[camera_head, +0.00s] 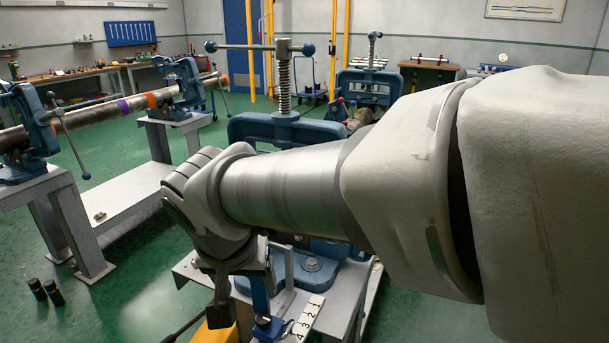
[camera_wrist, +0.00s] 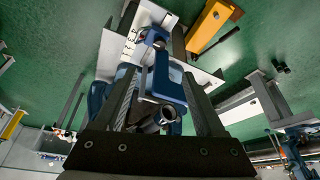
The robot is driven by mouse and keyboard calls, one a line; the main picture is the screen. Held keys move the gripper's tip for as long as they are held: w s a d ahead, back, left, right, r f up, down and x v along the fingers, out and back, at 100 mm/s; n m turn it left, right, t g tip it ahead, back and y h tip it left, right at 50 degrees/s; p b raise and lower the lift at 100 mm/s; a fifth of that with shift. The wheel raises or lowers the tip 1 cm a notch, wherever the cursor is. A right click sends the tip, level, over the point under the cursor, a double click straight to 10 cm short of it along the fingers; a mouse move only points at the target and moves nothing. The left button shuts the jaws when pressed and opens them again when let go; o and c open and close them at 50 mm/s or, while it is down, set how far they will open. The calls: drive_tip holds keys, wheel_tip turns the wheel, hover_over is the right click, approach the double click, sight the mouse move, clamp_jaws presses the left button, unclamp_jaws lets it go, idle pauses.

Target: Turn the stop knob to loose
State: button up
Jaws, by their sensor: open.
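A small blue part that looks like the stop knob (camera_head: 268,326) sits beside a white scale plate (camera_head: 308,315) with black numbers, low in the head view. The knob also shows in the wrist view (camera_wrist: 157,38), near the top, beside the numbers. My gripper (camera_wrist: 154,30) is open, with one dark finger on each side of the knob in the wrist view. Nothing shows between the fingers in their grip. How far the fingertips are from the knob I cannot tell. In the head view my wrist and arm hide much of the vise and the gripper.
A blue pipe vise (camera_head: 285,128) with a tall screw and cross handle stands just behind my arm. A yellow block (camera_head: 216,334) lies low beside the stop. At the left, a long pipe (camera_head: 98,112) rests in blue vises on grey stands. Green floor is open at the left.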

sight(263, 318)
drive_tip(key=b+x, duration=0.4)
drive_tip(key=x, duration=1.2)
drive_tip(key=shift+f+b, duration=0.2)
drive_tip(key=shift+b, duration=0.15)
clamp_jaws()
